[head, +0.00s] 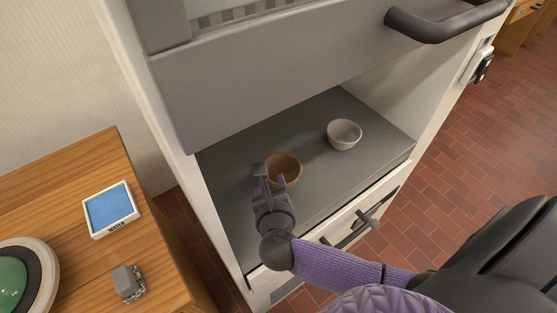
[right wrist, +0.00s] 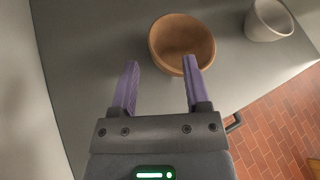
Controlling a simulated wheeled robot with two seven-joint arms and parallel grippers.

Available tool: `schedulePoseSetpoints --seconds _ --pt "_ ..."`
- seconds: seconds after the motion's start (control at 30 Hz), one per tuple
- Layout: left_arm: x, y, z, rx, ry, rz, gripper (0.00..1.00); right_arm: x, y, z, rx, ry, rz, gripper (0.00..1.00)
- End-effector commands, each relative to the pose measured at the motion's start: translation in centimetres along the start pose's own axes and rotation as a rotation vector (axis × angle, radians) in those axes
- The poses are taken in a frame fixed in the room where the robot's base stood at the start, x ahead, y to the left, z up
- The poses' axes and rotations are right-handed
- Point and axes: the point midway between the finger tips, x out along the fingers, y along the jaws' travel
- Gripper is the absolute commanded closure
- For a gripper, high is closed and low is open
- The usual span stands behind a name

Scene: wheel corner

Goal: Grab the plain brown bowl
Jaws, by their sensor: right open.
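The plain brown bowl (head: 287,168) sits upright on the grey shelf of a cabinet, toward the front left. My right gripper (head: 270,174) is at the bowl's left front side in the head view. In the right wrist view its two purple fingers (right wrist: 160,80) are spread apart with nothing held between them. The brown bowl (right wrist: 180,42) lies just beyond the fingertips there. The right fingertip overlaps the bowl's near rim, and the left fingertip is beside the bowl's left. I cannot tell whether a finger touches it. My left gripper is not in view.
A white bowl (head: 344,135) stands to the right of the brown one on the shelf (head: 240,205). A grey cabinet front with a dark handle (head: 430,26) hangs above. A drawer with a handle (head: 355,228) is below. A wooden table (head: 70,190) stands left.

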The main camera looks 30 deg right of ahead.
Motion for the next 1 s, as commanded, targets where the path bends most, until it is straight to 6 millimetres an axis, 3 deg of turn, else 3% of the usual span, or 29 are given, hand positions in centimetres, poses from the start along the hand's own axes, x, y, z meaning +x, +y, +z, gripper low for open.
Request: schedulePoseSetpoints --seconds 0.4,0.67,0.7,0.9,1.0 --pt "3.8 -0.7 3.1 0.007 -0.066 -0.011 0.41 7.8 0.9 -1.2 -0.007 -0.003 -0.004 0.4" --pt "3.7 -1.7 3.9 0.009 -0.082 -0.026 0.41 8.6 0.7 -0.9 -0.006 -0.001 -0.002 0.4" --pt "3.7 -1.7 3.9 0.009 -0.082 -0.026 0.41 8.6 0.7 -0.9 -0.006 -0.001 -0.002 0.42" --pt "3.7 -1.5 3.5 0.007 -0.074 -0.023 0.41 8.5 0.8 -0.9 -0.006 -0.001 -0.002 0.84" --pt "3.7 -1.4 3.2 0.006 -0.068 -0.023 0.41 8.5 0.8 -0.9 -0.006 -0.002 -0.002 1.0"
